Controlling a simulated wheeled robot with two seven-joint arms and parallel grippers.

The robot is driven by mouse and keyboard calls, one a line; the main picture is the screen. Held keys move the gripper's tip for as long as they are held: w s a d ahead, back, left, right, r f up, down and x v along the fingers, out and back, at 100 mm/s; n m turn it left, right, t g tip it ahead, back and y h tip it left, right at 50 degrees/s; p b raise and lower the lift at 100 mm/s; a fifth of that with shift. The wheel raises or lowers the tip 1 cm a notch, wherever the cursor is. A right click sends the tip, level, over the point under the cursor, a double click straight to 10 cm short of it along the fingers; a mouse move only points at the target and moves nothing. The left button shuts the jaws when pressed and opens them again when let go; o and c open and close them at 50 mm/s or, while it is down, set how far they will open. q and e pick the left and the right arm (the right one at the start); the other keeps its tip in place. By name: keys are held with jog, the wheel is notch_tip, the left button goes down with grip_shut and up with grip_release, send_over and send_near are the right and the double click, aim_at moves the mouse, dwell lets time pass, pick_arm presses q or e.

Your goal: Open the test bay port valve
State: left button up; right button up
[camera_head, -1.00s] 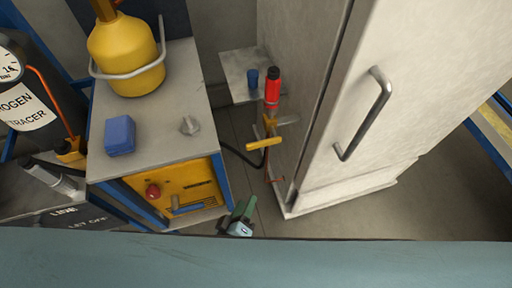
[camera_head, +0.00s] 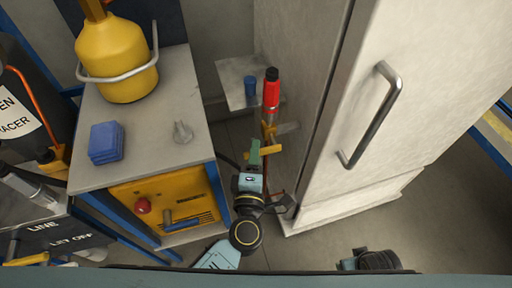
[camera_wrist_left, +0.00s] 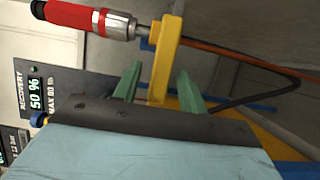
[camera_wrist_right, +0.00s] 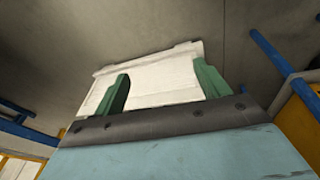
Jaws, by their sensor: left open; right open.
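The yellow valve lever (camera_head: 276,147) sits on a pipe below a red fitting (camera_head: 271,90), beside the white cabinet. I cannot read a port label on it. My left gripper (camera_head: 254,155) is at the lever, its green fingers partly covering it. In the left wrist view, the yellow lever (camera_wrist_left: 164,58) rises between the two open fingers of the left gripper (camera_wrist_left: 157,78), with gaps seen on both sides. The red fitting (camera_wrist_left: 88,18) is beyond it. My right gripper (camera_wrist_right: 160,85) is open and empty, with a white cabinet beyond its fingers.
The white cabinet (camera_head: 315,195) with a metal handle (camera_head: 370,115) stands close to the right of the valve. A grey-topped bench (camera_head: 150,160) with a yellow canister (camera_head: 117,55) and blue block (camera_head: 106,142) stands left. A small shelf (camera_head: 232,80) holds a blue cup (camera_head: 250,85).

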pick_arm(q)
jog(key=shift+w+d, duration=0.15)
jog(key=shift+w, duration=1.3)
jog(key=shift+c, duration=0.3)
grip_shut()
